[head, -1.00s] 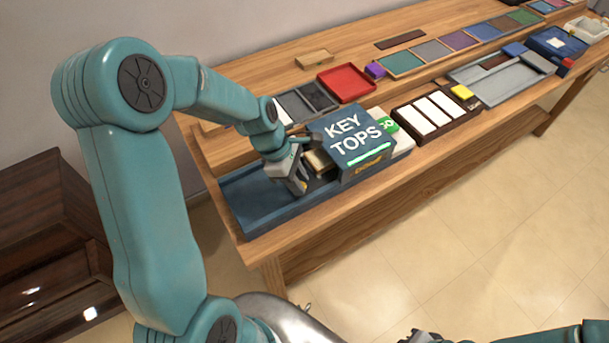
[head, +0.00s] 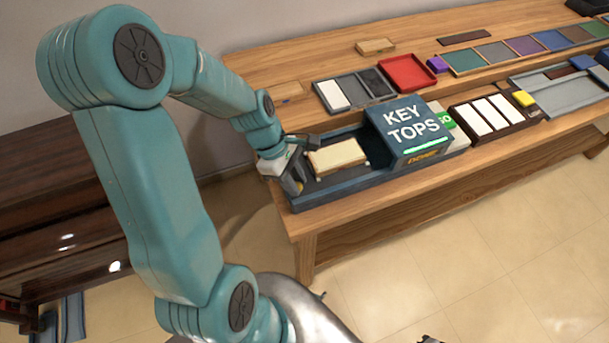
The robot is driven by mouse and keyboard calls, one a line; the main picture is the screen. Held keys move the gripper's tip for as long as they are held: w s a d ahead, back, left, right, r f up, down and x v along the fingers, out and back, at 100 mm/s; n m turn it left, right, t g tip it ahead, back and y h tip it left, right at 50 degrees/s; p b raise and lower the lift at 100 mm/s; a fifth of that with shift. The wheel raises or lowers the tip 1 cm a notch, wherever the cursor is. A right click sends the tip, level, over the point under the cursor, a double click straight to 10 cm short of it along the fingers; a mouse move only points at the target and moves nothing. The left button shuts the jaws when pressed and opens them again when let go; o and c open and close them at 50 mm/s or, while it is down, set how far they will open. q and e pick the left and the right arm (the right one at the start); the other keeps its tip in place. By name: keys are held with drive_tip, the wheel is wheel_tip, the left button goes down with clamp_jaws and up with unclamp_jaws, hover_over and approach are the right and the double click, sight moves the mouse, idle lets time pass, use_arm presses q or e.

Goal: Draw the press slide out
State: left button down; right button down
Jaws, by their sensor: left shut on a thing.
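The press is a blue box (head: 408,128) lettered "KEY TOPS", with a lit green strip, standing over a long blue bed (head: 350,184) at the bench's near left part. Its slide, a dark carriage low in the bed, shows left of the box with a cream block (head: 337,156) lying on it. My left gripper (head: 294,181) is at the bed's left end, shut at the slide's outer end; the fingers hide the part they hold. Only a dark sliver of my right gripper (head: 430,340) shows at the bottom edge.
Behind the press are a grey tray (head: 352,91) with a white piece and a red tray (head: 407,73). Right of it stand a green-marked block (head: 447,121) and a dark rack (head: 491,114) of white keys. A wooden block (head: 375,46) lies farther back.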

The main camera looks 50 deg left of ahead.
use_arm(q)
drive_tip(key=shift+a+r, duration=0.1)
drive_tip(key=shift+a, duration=0.05)
drive_tip(key=c, duration=0.9)
unclamp_jaws()
drive_tip(key=shift+s, duration=0.35)
drive_tip(key=shift+w+r, duration=0.1)
drive_tip(key=shift+w, duration=0.15)
drive_tip(key=p+v, duration=0.1)
drive_tip(key=v, duration=1.5)
drive_tip(key=shift+s+a+r, duration=0.1)
drive_tip(key=shift+s, duration=0.15)
drive_tip(key=shift+w, duration=0.1)
